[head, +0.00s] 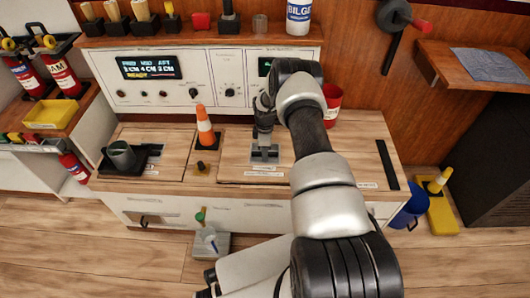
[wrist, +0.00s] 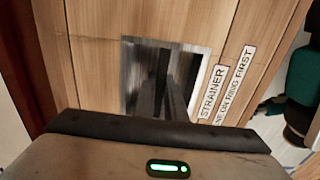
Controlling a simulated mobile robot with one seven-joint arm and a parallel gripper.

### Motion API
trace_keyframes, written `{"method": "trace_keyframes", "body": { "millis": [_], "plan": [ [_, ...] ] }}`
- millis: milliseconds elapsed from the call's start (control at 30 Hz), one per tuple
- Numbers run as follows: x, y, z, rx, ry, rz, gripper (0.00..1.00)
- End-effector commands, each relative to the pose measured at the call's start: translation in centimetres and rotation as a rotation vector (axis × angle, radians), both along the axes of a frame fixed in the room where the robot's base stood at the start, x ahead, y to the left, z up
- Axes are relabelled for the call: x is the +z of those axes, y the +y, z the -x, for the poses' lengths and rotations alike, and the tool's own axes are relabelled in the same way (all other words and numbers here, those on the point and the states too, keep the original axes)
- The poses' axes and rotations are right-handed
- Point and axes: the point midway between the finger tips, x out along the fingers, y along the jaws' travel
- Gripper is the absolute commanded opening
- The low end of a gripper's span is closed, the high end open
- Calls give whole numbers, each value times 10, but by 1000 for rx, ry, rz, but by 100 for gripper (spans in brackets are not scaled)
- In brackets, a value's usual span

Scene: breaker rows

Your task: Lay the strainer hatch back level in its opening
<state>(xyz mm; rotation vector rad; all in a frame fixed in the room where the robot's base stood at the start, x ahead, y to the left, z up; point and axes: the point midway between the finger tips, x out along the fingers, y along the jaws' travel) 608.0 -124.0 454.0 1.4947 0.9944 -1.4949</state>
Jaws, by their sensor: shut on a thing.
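The strainer hatch (head: 238,168) is a wooden panel in the bench top, with a square metal pull plate (head: 268,155) in it. In the wrist view the plate (wrist: 203,58) lies beside a white label reading STRAINER (wrist: 213,92). My gripper (head: 264,148) points down at the plate, its dark fingers (wrist: 165,90) shut at the pull inside it. The fingers hide the pull itself. The hatch looks close to level; I cannot tell whether it sits fully flush. My arm covers its right side in the head view.
A dark cup (head: 121,155) sits in a black holder further left. The control panel (head: 185,92) rises behind the bench.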

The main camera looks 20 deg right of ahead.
Motion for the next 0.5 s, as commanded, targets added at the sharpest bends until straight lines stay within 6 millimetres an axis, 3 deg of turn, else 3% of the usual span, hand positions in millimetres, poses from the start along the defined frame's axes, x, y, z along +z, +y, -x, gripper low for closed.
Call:
{"method": "trace_keyframes", "body": {
  "millis": [500],
  "plan": [
    [-13, 0, -2, 0, -3, 0, 0]
  ]
}}
